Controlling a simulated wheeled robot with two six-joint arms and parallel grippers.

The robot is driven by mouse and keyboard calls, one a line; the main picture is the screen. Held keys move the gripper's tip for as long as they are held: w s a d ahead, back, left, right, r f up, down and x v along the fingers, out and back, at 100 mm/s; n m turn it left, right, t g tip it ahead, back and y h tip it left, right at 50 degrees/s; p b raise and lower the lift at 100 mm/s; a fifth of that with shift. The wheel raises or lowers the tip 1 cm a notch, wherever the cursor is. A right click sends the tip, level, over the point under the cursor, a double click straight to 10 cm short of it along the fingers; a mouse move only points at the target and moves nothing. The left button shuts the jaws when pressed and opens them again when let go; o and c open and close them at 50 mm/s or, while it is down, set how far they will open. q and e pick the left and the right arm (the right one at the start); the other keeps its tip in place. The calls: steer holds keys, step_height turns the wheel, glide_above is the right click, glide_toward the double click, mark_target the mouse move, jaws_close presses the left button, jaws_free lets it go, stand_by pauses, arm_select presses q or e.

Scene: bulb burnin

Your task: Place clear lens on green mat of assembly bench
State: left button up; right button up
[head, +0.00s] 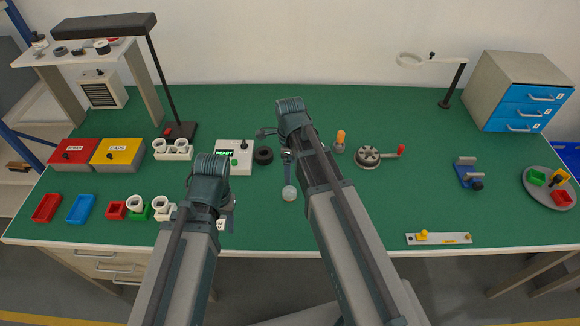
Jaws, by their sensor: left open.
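The green mat (420,120) covers the bench top. A small pale, see-through round piece, seemingly the clear lens (290,193), shows over the front middle of the mat. I cannot tell whether it rests there or is held. My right gripper (287,160) is just behind it in the picture, partly hidden by its own arm; its jaws are not clear. My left gripper (229,214) is open over the front edge of the mat, near white sockets (164,211), and shows nothing between its fingers.
A tester box (234,158) reading READY and a black ring (263,155) stand behind my grippers. A crank wheel (368,157) and an orange-topped piece (340,140) are right of them. Red and yellow boxes (118,153) are left. The mat's right middle is mostly clear.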

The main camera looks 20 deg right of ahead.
steer(key=s+a+n, duration=0.5)
steer(key=s+n, duration=0.2)
steer(key=n, duration=0.6)
steer(key=s+a+n+h, duration=0.1)
steer(key=s+a+n, duration=0.5)
steer(key=n, duration=0.7)
steer(key=shift+s+n, duration=0.4)
steer(key=shift+s, duration=0.25)
